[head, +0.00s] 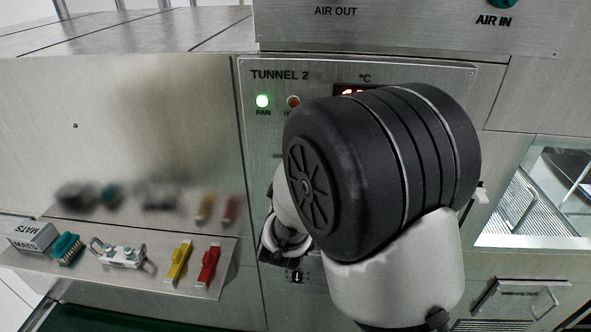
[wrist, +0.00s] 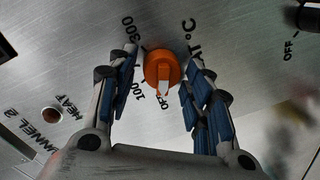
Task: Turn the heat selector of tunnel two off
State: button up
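In the wrist view the heat selector (wrist: 160,70) is an orange round knob on the steel panel. Its pale pointer bar faces down the picture, toward the OFF label and close to the 100 label; 300 stands at its upper left. My gripper (wrist: 161,62) is open, with one blue-padded finger on each side of the knob. Gaps show between the fingers and the knob, and nothing is held. In the head view the TUNNEL 2 panel (head: 320,73) is partly covered by my arm, which hides the knob and my fingertips.
Another dark knob (wrist: 309,17) with an OFF label is at the wrist view's upper right.

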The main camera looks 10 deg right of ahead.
jog(key=shift+o, duration=0.5)
jog(key=v, duration=0.7)
jog(key=shift+s, duration=0.3)
jog(key=shift+a, duration=0.1)
jog(key=s+a+m+g+y+b, duration=0.25)
jog(key=s+a+g+y, duration=0.2)
jog(key=s+y, duration=0.35)
jog(key=s+d+f+m+g+h, duration=0.1)
jog(key=s+d+m+g, duration=0.1)
jog(key=s, duration=0.8)
jog(key=s+d+f+m+g+h, duration=0.1)
jog(key=s+d+m+g, duration=0.2)
jog(key=s, duration=0.8)
jog(key=shift+d+f+g+h, duration=0.15)
jog(key=shift+d+g+h, duration=0.25)
jog(key=shift+d+g, duration=0.65)
